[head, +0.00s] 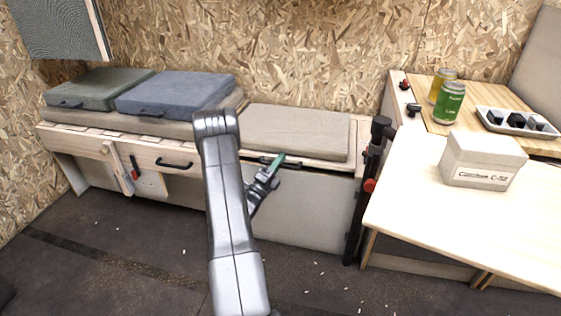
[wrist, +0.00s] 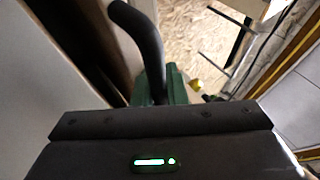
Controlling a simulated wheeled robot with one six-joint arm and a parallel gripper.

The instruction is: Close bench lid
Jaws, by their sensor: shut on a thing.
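The bench lid (head: 310,128) carries a beige cushion and lies roughly level in the middle of the head view, against the wood-chip wall. A black handle (head: 294,165) is on its front edge, and in the wrist view it shows as a curved black bar (wrist: 148,40). My gripper (head: 279,159) has green fingers and is shut on the handle. In the wrist view the green fingertips (wrist: 176,88) are partly hidden behind the gripper's dark body. I cannot tell whether a narrow gap is left under the lid.
Grey-green (head: 98,88) and blue (head: 175,93) cushions lie on the bench at left. At right, a pale table (head: 470,220) bears a white box (head: 484,160). Behind it are a yellow can (head: 443,84), a green can (head: 449,102) and a white tray (head: 514,124). Open floor lies in front.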

